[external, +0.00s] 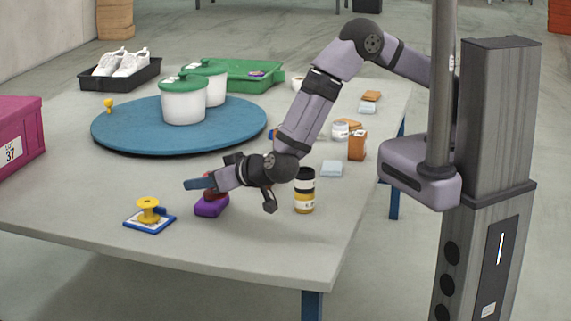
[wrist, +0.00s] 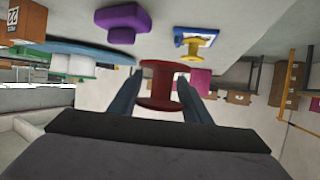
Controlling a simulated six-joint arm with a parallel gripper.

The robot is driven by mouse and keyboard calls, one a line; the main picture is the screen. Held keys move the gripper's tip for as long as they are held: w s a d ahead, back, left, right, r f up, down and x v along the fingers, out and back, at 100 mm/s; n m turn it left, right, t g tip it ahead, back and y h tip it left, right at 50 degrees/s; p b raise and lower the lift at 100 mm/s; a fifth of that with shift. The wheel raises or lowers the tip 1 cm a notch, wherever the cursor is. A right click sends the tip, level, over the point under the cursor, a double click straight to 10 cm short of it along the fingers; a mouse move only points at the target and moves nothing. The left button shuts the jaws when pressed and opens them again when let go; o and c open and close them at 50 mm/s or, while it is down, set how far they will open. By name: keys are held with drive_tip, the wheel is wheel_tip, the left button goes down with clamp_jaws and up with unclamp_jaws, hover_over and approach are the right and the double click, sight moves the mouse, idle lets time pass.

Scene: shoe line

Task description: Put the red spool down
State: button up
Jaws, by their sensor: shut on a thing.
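My gripper (external: 205,186) is low over the front part of the table, beside a purple block (external: 212,206). In the wrist view my gripper (wrist: 160,85) is shut on the red spool (wrist: 160,82), with a finger on each side of it. In the external view the red spool (external: 213,194) is mostly hidden by my fingers, close to the purple block. I cannot tell there whether the two touch. In the wrist view the purple block (wrist: 123,22) is apart from the spool.
A yellow spool (external: 148,208) stands on a blue-edged card (external: 150,222) at the front left. A blue round mat (external: 120,135) carries white pots with green lids (external: 184,105). The front right of the table is clear.

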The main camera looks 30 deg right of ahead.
drive_tip(key=w+d+r+m+h, duration=0.1)
drive_tip(key=w+d+m+h, duration=0.2)
drive_tip(key=w+d, duration=0.5)
drive_tip(key=w+d+r+m+h+p, duration=0.1)
drive_tip(key=w+d+m+h, duration=0.2)
drive_tip(key=d, duration=0.8)
drive_tip(key=w+d+r+m+h, duration=0.1)
drive_tip(key=w+d+m+h, duration=0.15)
drive_tip(key=w+d, duration=0.6)
drive_tip(key=s+d+f+m+g+h+b, duration=0.1)
drive_tip(key=s+d+m+g+h, duration=0.2)
drive_tip(key=d, duration=0.9)
drive_tip(key=s+d+m+g+h, duration=0.1)
drive_tip(key=s+d+m+h, duration=0.4)
drive_tip(key=d, duration=0.7)
wheel_tip(320, 180, up, 12)
drive_tip(key=n+y+p, duration=0.1)
drive_tip(key=n+p, duration=0.1)
drive_tip(key=p, duration=1.6)
drive_tip(key=shift+s+g, duration=0.3)
drive_tip(key=shift+s, duration=0.05)
drive_tip(key=shift+a, duration=0.1)
